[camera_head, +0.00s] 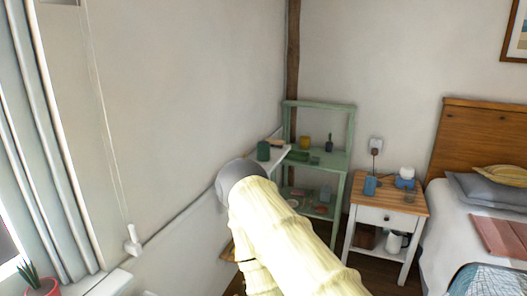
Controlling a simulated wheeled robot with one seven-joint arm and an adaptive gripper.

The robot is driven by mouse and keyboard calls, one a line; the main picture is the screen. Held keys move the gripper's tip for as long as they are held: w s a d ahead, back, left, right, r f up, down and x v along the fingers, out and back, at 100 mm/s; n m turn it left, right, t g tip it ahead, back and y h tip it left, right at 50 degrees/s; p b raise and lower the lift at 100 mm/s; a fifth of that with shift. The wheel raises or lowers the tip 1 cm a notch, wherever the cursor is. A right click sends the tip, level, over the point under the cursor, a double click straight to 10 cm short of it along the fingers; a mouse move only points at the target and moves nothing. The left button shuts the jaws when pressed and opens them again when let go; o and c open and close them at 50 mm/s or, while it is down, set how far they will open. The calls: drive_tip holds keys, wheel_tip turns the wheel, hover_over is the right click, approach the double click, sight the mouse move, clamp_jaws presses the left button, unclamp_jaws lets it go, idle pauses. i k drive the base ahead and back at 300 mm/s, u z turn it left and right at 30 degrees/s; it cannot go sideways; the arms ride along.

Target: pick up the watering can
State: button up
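I cannot clearly make out a watering can in the head view. A white jug-like vessel with a dark handle (397,241) stands on the lower shelf of the nightstand; it is too small to tell whether it is a watering can. A small dark green vessel (263,151) sits on a white wall ledge, left of the green shelf unit. My pale arm rises from the bottom middle to a grey rounded joint and hides part of the shelf unit and floor. My gripper is not in view.
The green shelf unit (345,160) stands in the corner, holding several small items, including a yellow pot (305,142). The nightstand (387,197) carries a blue item (370,185) and a lamp-like object (405,178). The bed (445,225) is at right; a potted plant (46,287) is bottom left.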

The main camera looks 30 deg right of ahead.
sight(262, 147)
drive_tip(key=z, duration=1.7)
drive_tip(key=i, duration=1.3)
